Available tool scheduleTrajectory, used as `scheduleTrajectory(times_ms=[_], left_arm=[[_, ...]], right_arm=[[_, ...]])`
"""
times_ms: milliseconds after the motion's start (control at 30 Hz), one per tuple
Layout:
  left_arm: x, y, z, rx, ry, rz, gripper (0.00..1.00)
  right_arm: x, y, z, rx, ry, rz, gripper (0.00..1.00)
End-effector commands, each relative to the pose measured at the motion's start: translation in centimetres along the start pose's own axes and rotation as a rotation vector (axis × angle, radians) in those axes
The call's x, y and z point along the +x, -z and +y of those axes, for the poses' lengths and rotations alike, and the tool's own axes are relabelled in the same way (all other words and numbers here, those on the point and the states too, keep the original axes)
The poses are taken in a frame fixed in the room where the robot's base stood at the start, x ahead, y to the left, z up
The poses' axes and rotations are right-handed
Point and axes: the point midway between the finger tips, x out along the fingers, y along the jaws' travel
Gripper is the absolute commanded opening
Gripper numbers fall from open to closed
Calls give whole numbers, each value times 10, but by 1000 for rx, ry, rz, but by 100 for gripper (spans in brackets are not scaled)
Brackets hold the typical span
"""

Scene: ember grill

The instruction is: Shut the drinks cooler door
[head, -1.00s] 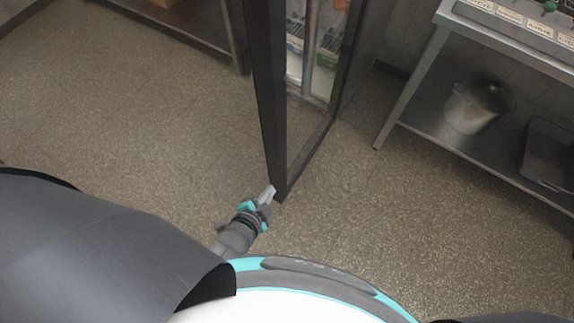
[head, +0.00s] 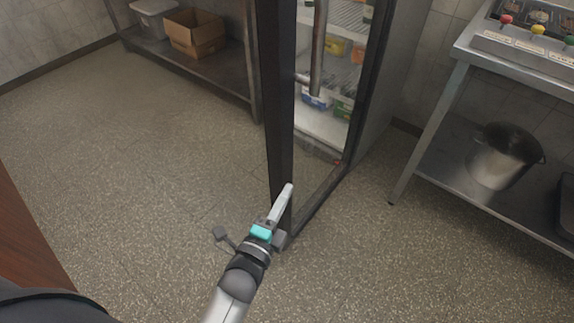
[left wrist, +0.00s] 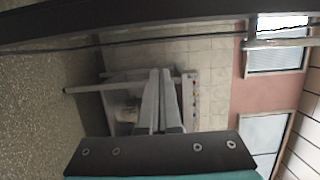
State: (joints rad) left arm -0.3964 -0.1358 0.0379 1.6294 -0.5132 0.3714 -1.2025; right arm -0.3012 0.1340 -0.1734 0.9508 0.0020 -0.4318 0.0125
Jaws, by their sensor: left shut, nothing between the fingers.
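The drinks cooler door (head: 279,120) stands open in the head view, a dark-framed glass panel seen nearly edge-on. Through the glass the cooler's shelves with packs (head: 335,100) show. My left gripper (head: 287,192) is shut and empty, with its fingertips at the lower part of the door's edge; I cannot tell whether they touch. In the left wrist view the shut fingers (left wrist: 160,100) point ahead, and a dark bar, probably the door frame (left wrist: 120,24), crosses the top. My right gripper is not in view.
A steel table (head: 463,55) with a control panel stands at the right, a metal pot (head: 497,160) on its lower shelf. A low shelf (head: 215,75) at the back left holds a cardboard box (head: 194,34) and a pale bin (head: 153,17). The speckled floor (head: 130,170) is clear.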

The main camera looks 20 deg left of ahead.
Motion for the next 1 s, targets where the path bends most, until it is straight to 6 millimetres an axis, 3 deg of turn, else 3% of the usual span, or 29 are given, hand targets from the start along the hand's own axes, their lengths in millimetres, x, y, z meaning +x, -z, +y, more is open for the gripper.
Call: scheduleTrajectory(times_ms=[533,800,1000], left_arm=[[89,0,1,-2,1,1,0],[96,-31,1,-1,-2,1,0],[98,-38,1,-3,-2,1,0]], right_arm=[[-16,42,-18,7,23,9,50],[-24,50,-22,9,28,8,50],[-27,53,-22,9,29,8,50]])
